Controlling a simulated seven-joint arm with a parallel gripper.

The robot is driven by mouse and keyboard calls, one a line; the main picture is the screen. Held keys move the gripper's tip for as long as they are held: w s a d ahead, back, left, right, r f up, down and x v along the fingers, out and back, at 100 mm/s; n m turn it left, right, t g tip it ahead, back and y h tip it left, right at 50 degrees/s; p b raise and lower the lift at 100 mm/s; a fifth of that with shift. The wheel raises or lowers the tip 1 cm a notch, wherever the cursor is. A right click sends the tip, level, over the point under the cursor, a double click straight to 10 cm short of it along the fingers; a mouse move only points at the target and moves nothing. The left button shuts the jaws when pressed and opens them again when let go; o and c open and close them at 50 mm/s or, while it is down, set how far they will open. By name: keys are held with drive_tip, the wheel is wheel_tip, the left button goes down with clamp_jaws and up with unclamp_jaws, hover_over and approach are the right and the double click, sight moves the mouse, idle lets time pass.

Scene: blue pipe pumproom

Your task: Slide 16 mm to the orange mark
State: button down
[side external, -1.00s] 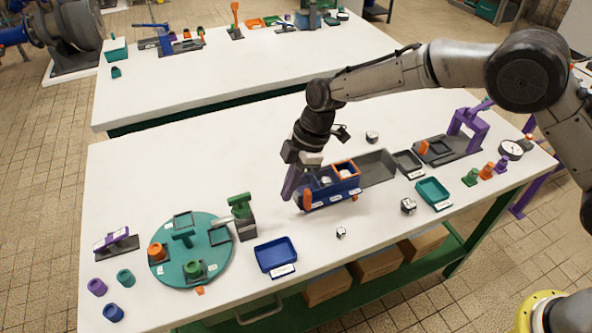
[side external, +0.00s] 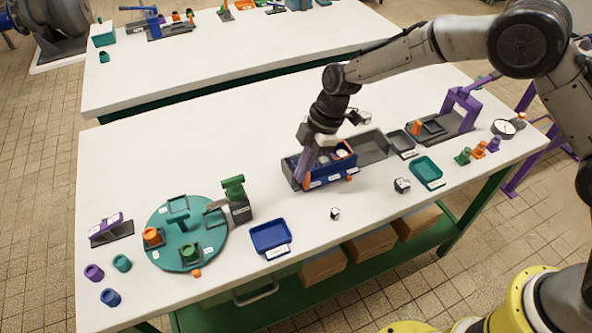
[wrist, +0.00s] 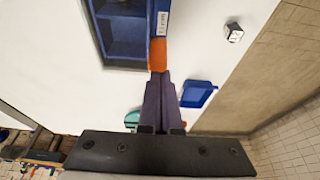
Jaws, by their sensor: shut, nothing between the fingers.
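A blue open box (side external: 340,172) stands on the white table, with small labels along its front wall and an orange mark (side external: 349,178) low near its front right. My gripper (side external: 303,180), with purple fingers, points down at the box's left part. In the wrist view, my gripper (wrist: 159,77) has its two fingers together, empty, with the tips right at an orange piece (wrist: 158,55) at the end of the blue box (wrist: 122,63). I cannot tell whether they touch it.
A grey tray (side external: 388,154) adjoins the box on the right. A blue tray (side external: 271,250), a white cube (side external: 335,214) and another cube (side external: 402,185) lie in front. A teal turntable (side external: 158,217) stands left. The table behind the box is mostly clear.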

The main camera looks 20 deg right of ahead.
sight(317, 185)
drive_tip(key=d, duration=0.3)
drive_tip(key=shift+d, duration=0.4)
drive_tip(key=a, duration=0.4)
drive_tip(key=shift+a+f, duration=0.1)
drive_tip(key=shift+a, duration=0.1)
drive_tip(key=v, duration=1)
drive_tip(key=shift+d, duration=0.2)
